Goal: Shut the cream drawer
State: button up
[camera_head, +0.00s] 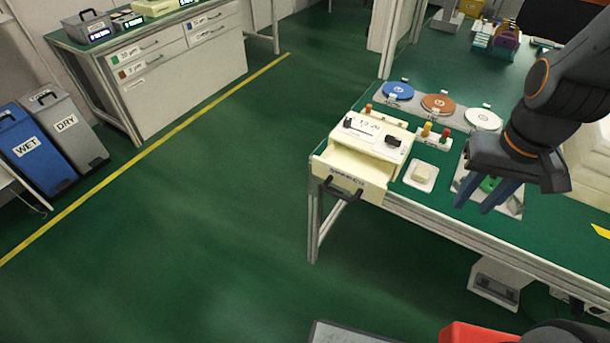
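The cream drawer (372,189) is pulled out of the cream box (385,126) at the left front corner of the green-topped bench. Its front faces the aisle and carries a dark bar handle (344,189) and a small label. Part of its inside shows between the front and the box. My gripper (474,205) is to the right of the drawer, above the bench, pointing down. Its two blue fingers are apart, with nothing visibly held. It is not touching the drawer.
A white dish with a pale block (422,174) lies between drawer and gripper. Small coloured pegs (435,133) stand beside the box. Blue, brown and white discs (438,104) lie behind. A tray (512,203) is partly hidden under my gripper. The floor left of the bench is clear.

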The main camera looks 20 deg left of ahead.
aim_at(366, 175)
jog(key=u, duration=0.55)
jog(key=i, duration=0.55)
jog(key=u, duration=0.4)
jog(key=k, duration=0.3)
jog(key=z, duration=1.4)
jog(key=i, duration=0.1)
jog(key=u, duration=1.2)
